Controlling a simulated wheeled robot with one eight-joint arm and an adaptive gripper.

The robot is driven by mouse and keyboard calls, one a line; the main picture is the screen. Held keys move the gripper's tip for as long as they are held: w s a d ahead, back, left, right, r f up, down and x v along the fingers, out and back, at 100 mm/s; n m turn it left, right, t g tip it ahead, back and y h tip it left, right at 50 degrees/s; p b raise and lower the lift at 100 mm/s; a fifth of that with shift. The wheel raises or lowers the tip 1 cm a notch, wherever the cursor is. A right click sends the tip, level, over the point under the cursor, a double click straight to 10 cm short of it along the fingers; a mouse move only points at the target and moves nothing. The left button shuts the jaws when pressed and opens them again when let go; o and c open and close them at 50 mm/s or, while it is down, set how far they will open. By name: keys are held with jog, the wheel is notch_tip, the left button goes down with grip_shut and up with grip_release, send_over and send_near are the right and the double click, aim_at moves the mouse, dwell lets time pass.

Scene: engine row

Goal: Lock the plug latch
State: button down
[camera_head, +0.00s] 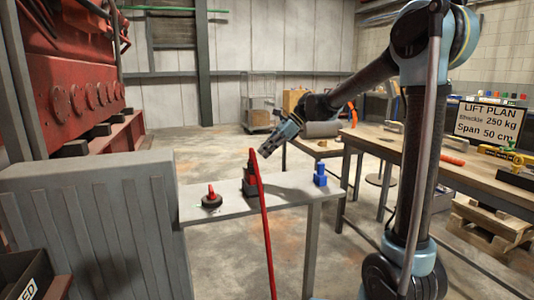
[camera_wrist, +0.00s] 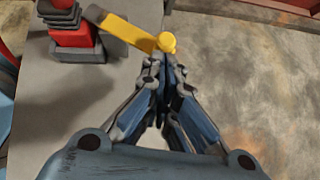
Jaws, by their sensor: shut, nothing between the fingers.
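The red plug (camera_head: 252,160) stands upright in a dark grey socket (camera_head: 249,187) on a grey bench, with a red cable hanging over the front edge. In the wrist view the plug (camera_wrist: 74,32) is at the upper left on its grey base (camera_wrist: 77,53). A yellow latch lever (camera_wrist: 122,30) reaches right from the plug and ends in a round yellow knob (camera_wrist: 167,42). My gripper (camera_head: 264,152) is above the bench beside the plug. In the wrist view its shut, empty fingertips (camera_wrist: 167,64) are right at the knob; I cannot tell whether they touch.
A red knob on a black disc (camera_head: 211,199) sits left on the grey bench (camera_head: 290,190); a blue part (camera_head: 320,174) stands at its right end. A ribbed grey cabinet (camera_head: 95,215) and a red engine (camera_head: 75,85) are left. A wooden workbench (camera_head: 400,145) is right.

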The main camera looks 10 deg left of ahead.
jog(key=a, duration=0.2)
jog(key=a+n, duration=0.1)
jog(key=shift+w+a+g, duration=0.3)
jog(key=shift+w+a, duration=0.05)
jog(key=shift+w, duration=0.05)
jog(key=w+d+r, duration=0.7)
jog(key=d, duration=0.2)
jog(key=s+d+f+n+t+h, duration=0.2)
jog(key=s+d+f+n+t, duration=0.15)
jog(key=d, duration=0.65)
jog(key=s+d+f+n+t+h, duration=0.2)
jog(key=s+d+f+t, duration=0.15)
jog(key=d, duration=0.55)
jog(key=s+d+f+n+t+h, duration=0.25)
jog(key=s+d+f, duration=0.2)
jog(key=d, duration=0.35)
jog(key=s+d+f+n+t+h, duration=0.2)
jog(key=s+d+f+n, duration=0.25)
jog(key=d, duration=0.35)
jog(key=s+f+g, duration=0.2)
jog(key=s+f, duration=0.3)
jog(key=s, duration=0.3)
jog(key=s+f+g, duration=0.3)
jog(key=s+f, duration=0.2)
jog(key=s, duration=0.3)
jog(key=shift+f, duration=0.4)
